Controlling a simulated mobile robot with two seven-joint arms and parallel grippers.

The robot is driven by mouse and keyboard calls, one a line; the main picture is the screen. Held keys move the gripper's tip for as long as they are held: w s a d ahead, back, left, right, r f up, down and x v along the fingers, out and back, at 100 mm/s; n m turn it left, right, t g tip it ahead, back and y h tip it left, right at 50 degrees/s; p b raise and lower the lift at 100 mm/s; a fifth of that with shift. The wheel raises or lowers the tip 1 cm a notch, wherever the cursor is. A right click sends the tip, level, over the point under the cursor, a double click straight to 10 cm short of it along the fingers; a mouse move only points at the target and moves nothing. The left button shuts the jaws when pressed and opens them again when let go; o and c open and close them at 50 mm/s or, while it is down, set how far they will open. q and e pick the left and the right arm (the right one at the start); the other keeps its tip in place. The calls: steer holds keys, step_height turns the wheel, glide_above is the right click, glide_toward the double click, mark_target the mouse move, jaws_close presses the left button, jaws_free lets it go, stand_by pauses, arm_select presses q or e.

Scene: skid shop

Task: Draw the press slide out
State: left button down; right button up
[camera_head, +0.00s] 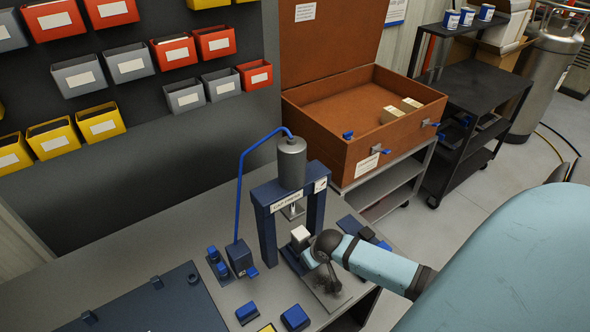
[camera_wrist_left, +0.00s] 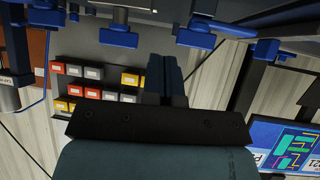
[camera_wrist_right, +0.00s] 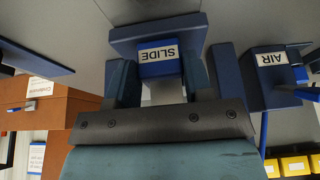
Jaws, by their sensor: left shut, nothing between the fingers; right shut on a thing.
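The press (camera_head: 290,190) stands on the grey bench, a blue frame with a grey cylinder (camera_head: 291,160) on top and a blue hose. My right gripper (camera_head: 326,244) is at the front of the press, its fingers largely hidden by its own wrist. In the right wrist view, my right gripper (camera_wrist_right: 160,80) is shut on the blue handle labelled SLIDE (camera_wrist_right: 158,56). A white-topped block (camera_head: 300,234) sits just behind the gripper, under the frame. My left gripper (camera_wrist_left: 166,72) is shut and empty; it is outside the head view.
A blue valve block (camera_head: 239,258) stands left of the press; its AIR label (camera_wrist_right: 271,59) shows in the right wrist view. Small blue blocks (camera_head: 294,317) lie on the front bench. A dark panel (camera_head: 140,305) lies left. An open brown crate (camera_head: 335,150) stands behind right.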

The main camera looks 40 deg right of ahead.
steer(key=shift+s+a, duration=0.2)
steer(key=shift+s, duration=1.9)
steer(key=shift+s+a, duration=0.15)
steer(key=shift+s, duration=0.85)
steer(key=shift+s+a, duration=0.1)
steer(key=shift+s, duration=0.9)
steer(key=shift+s+a, duration=0.2)
steer(key=shift+s, duration=1.8)
